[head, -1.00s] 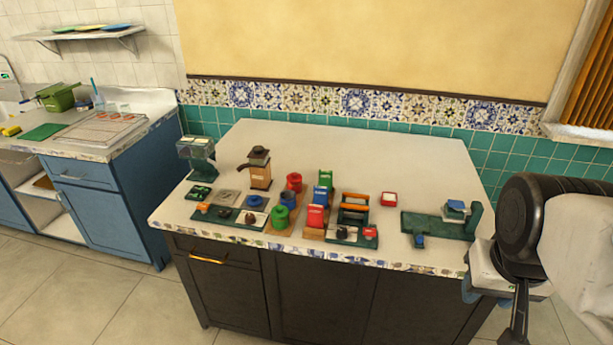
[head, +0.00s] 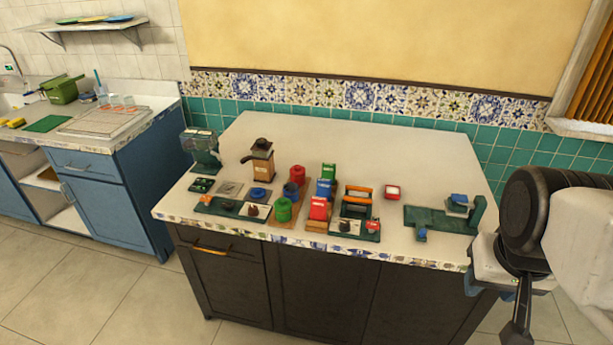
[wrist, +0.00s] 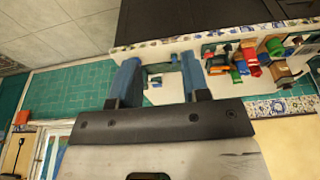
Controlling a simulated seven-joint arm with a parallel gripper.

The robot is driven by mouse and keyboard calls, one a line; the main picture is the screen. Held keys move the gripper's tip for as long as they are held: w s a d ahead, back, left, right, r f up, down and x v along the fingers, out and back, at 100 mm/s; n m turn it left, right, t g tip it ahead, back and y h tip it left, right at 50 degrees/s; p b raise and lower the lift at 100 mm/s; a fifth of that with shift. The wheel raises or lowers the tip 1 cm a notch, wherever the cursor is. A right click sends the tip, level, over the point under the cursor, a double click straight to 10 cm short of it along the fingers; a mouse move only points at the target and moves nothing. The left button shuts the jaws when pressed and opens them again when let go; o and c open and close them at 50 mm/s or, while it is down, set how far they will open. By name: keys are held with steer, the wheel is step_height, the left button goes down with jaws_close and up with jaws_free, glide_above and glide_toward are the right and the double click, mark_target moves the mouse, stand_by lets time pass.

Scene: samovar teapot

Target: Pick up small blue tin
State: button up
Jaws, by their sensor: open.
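In the head view, a small round blue tin (head: 291,190) stands among other tins near the middle of the counter. A red tin (head: 297,175) is just behind it and a green tin (head: 283,210) in front. A flat round blue piece (head: 259,193) lies to the left, and blue box shapes (head: 325,189) stand to the right; which one is the task's tin is not certain. My gripper shows in the wrist view (wrist: 159,66), its two blue fingers apart and empty. It is at the counter's right end, well away from the tins.
A green stand with a blue-topped part (head: 445,218) is on the counter's right, nearest my gripper. A grinder (head: 261,162) stands behind. The counter's back strip (head: 340,140) is clear.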

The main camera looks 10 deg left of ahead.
steer(key=shift+o, duration=0.4)
steer(key=o, duration=0.8)
steer(key=shift+c, duration=0.2)
steer(key=w+a+r+m, duration=0.1)
steer(key=w+a+m, duration=0.15)
steer(key=w, duration=0.55)
steer(key=w+a+r+m, duration=0.15)
steer(key=w+a, duration=0.25)
steer(key=w, duration=0.4)
steer(key=m+g, duration=0.3)
steer(key=m, duration=0.8)
glide_above(291, 193)
steer(key=w+a, duration=0.1)
steer(key=w, duration=0.2)
step_height(291, 193, down, 25)
steer(key=shift+s+a+f, duration=0.1)
steer(key=shift+s+a, duration=0.1)
steer(key=shift+s, duration=0.05)
